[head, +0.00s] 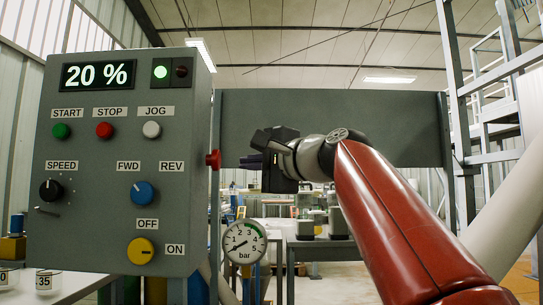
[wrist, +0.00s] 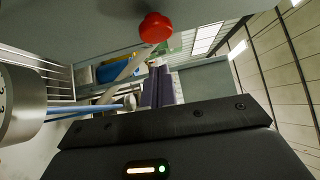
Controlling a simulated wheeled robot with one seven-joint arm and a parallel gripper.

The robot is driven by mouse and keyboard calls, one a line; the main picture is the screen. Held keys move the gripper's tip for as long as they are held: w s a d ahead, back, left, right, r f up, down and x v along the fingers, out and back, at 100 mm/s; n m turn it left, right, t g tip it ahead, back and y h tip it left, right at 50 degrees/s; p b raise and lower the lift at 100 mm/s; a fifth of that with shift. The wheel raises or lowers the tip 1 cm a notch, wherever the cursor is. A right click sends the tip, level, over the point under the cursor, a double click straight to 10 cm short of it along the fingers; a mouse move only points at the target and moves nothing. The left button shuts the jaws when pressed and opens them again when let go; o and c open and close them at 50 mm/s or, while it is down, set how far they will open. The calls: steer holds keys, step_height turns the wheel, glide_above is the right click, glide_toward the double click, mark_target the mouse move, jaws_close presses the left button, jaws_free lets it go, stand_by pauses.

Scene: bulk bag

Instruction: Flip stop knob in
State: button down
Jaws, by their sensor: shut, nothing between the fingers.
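The red stop knob (head: 213,159) sticks out from the right side wall of the grey control box (head: 88,222). It also shows at the top of the wrist view (wrist: 156,27). My gripper (head: 248,162) is just right of the knob at about its height, with a visible gap between them. Its dark fingers (wrist: 160,86) are together and empty, and the knob lies beyond their tips in the wrist view. A separate red button (head: 104,130) labelled STOP is on the box's front face.
The box front carries a green START button (head: 61,131), a black speed dial (head: 51,190), a blue selector (head: 143,191) and a yellow selector (head: 141,251). A pressure gauge (head: 243,240) stands below my gripper. A grey beam (head: 270,120) runs behind my arm.

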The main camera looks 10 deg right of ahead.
mark_target(220, 162)
steer(key=shift+w+a+r, duration=0.1)
steer(key=shift+w+a, duration=0.05)
steer(key=shift+a, duration=1.6)
